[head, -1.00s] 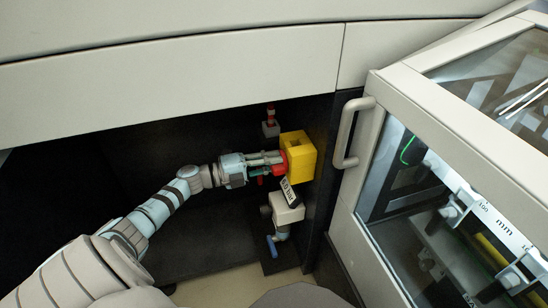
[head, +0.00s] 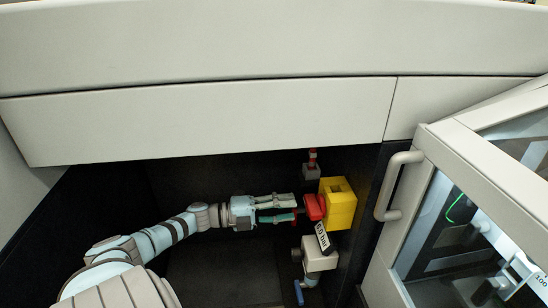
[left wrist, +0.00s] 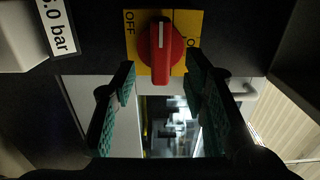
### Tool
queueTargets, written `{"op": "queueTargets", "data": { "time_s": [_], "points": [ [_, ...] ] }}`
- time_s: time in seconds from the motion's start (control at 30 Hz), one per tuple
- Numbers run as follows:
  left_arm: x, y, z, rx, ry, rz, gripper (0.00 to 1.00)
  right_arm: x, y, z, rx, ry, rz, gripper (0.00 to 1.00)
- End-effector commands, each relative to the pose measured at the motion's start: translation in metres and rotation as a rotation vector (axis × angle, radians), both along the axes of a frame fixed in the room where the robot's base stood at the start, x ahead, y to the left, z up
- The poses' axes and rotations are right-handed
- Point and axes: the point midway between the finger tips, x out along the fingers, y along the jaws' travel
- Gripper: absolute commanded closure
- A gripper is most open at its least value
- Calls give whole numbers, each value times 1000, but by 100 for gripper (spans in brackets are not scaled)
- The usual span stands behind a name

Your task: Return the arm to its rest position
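My left gripper (head: 292,207) points right toward a red rotary knob (head: 315,207) on a yellow switch box (head: 340,203). Its two fingers are spread with nothing between them, and their tips sit just short of the knob. In the left wrist view the open fingers (left wrist: 160,85) stand either side of and below the red knob (left wrist: 161,52). The knob's white mark points up in that view. OFF is printed at the left of the yellow plate (left wrist: 131,45); a partly hidden label is at its right. My right gripper is not in view.
A grey regulator block (head: 318,257) with a "6.0 bar" tag (head: 321,236) and a blue lever (head: 298,291) sits below the box. A small red-topped fitting (head: 312,160) is above. A light panel (head: 200,120) overhangs the dark recess. A door handle (head: 392,185) is at right.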

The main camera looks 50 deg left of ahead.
Motion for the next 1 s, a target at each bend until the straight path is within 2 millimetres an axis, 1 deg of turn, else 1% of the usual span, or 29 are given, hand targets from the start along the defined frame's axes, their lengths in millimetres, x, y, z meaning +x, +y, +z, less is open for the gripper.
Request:
{"op": "queueTargets", "data": {
  "time_s": [0.03, 0.1, 0.2, 0.27, 0.83, 0.87, 0.93, 0.97, 1.0],
  "points": [
    [-11, 8, -2, 4, 7, -1, 60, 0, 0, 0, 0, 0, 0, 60],
    [-24, 16, -1, 3, 5, -1, 60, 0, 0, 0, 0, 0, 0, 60],
    [-36, 25, -1, 2, 3, -1, 60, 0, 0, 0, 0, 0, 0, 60],
    [-39, 27, 0, 1, 2, 0, 60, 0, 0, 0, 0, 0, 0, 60],
    [-40, 28, 0, -6, 3, 1, 60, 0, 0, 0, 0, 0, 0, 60],
    [-39, 30, -2, -13, 18, 14, 60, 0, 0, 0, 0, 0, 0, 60],
    [-30, 45, -11, -33, 81, 91, 60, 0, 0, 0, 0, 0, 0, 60],
    [-26, 58, -19, -41, 119, 149, 60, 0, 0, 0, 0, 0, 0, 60],
    [-21, 79, -33, -60, 183, 250, 60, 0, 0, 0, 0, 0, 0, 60]
  ]
}}
